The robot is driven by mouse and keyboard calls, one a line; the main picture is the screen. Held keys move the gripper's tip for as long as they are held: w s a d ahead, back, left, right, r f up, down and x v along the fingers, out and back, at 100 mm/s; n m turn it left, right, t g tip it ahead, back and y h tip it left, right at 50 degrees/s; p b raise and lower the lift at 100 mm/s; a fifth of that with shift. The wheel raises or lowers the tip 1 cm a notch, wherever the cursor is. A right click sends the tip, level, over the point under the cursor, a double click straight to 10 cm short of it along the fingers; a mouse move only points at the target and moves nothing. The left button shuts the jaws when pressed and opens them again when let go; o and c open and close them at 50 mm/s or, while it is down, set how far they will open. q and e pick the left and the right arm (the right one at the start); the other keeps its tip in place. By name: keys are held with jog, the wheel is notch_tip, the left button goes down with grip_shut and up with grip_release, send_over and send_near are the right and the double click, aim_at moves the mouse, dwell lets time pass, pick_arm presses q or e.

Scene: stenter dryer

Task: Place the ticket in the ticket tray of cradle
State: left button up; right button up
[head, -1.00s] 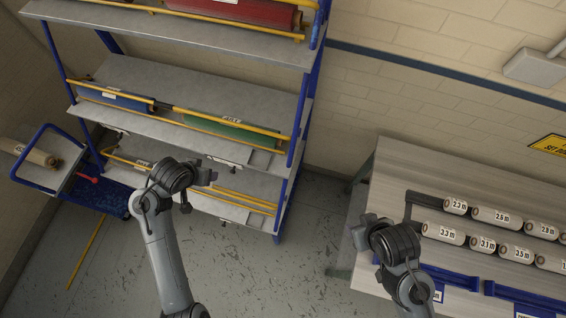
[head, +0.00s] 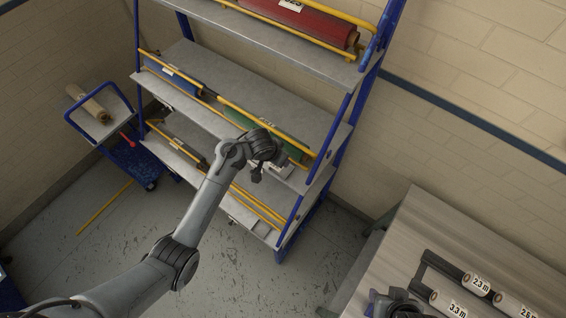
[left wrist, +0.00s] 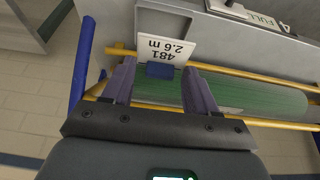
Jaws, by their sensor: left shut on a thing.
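My left gripper (head: 268,165) is at the right end of the middle shelf of the blue rack, by the green roll (head: 252,128). In the left wrist view its two fingers (left wrist: 160,84) are shut on the blue tab of a white ticket (left wrist: 164,46), which reads 481 and 2.6 m. The ticket is in front of the grey shelf edge, near the green roll (left wrist: 245,98) and yellow rails. I cannot tell whether it touches the shelf, and cannot clearly make out a ticket tray. My right gripper (head: 390,303) is at the bottom edge, its fingers unclear.
A red roll (head: 300,18) lies on the upper shelf. A blue trolley (head: 135,160) stands left. A table (head: 430,225) at right holds several labelled rolls (head: 480,284). In the wrist view a plate marked FULL (left wrist: 262,20) is on the grey surface.

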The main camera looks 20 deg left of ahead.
pick_arm(q)
jog(key=shift+w+d+f, duration=0.2)
jog(key=shift+w+f, duration=0.1)
jog(key=shift+w, duration=0.15)
jog(key=shift+w+d+f, duration=0.2)
jog(key=shift+w+f, duration=0.05)
jog(key=shift+w, duration=0.15)
jog(key=shift+w+f, duration=0.2)
jog(key=shift+f, duration=1.95)
jog(key=shift+d, duration=0.1)
jog(key=shift+f, duration=0.1)
